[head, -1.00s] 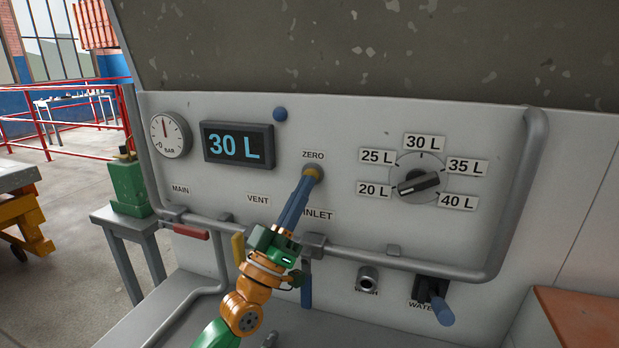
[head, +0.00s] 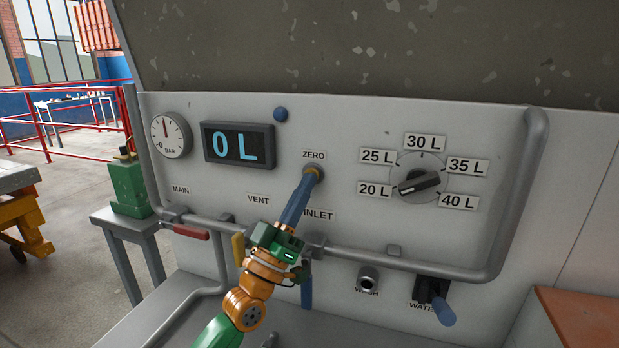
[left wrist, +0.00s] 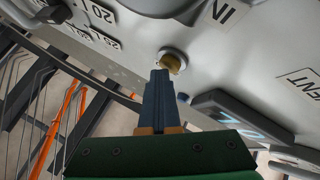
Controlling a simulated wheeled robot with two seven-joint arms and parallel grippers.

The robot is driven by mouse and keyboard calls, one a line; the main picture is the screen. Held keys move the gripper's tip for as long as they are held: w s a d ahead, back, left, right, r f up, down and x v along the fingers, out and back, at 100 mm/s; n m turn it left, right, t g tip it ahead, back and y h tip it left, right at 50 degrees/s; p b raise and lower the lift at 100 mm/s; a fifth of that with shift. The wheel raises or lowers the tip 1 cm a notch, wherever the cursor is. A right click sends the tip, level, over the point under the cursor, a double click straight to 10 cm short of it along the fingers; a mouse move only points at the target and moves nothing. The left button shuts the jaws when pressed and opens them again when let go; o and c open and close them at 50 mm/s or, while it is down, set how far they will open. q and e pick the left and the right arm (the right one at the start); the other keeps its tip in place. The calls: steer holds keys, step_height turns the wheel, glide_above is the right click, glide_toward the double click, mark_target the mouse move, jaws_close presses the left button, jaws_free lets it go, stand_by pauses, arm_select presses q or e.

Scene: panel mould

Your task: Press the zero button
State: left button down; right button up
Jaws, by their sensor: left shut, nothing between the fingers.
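The zero button sits under the ZERO label (head: 314,155) on the grey panel. Its round collar (head: 321,172) shows around my fingertips, which hide most of the button in the head view. My left gripper (head: 312,175) is shut and empty, with its tips at the button. In the left wrist view the blue fingers (left wrist: 159,75) point at the yellowish button (left wrist: 171,63) in its pale ring; the tips touch it or are very close. The display (head: 238,146) reads 0 L. My right gripper is not in view.
A pressure gauge (head: 171,135) is at the left. A grey pipe rail (head: 440,266) runs below, with the red MAIN handle (head: 191,232) and yellow VENT handle (head: 238,248).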

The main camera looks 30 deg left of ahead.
arm_select(q)
steer(key=shift+s+d+p, duration=0.25)
steer(key=shift+s+p, duration=0.2)
steer(key=shift+s, duration=0.35)
steer(key=shift+y, duration=0.3)
steer(key=s+p, duration=0.1)
steer(key=s, duration=0.1)
steer(key=s+d, duration=0.1)
steer(key=s, duration=0.2)
steer(key=shift+d+p, duration=0.1)
steer(key=shift+p, duration=0.25)
steer(key=shift+w, duration=0.1)
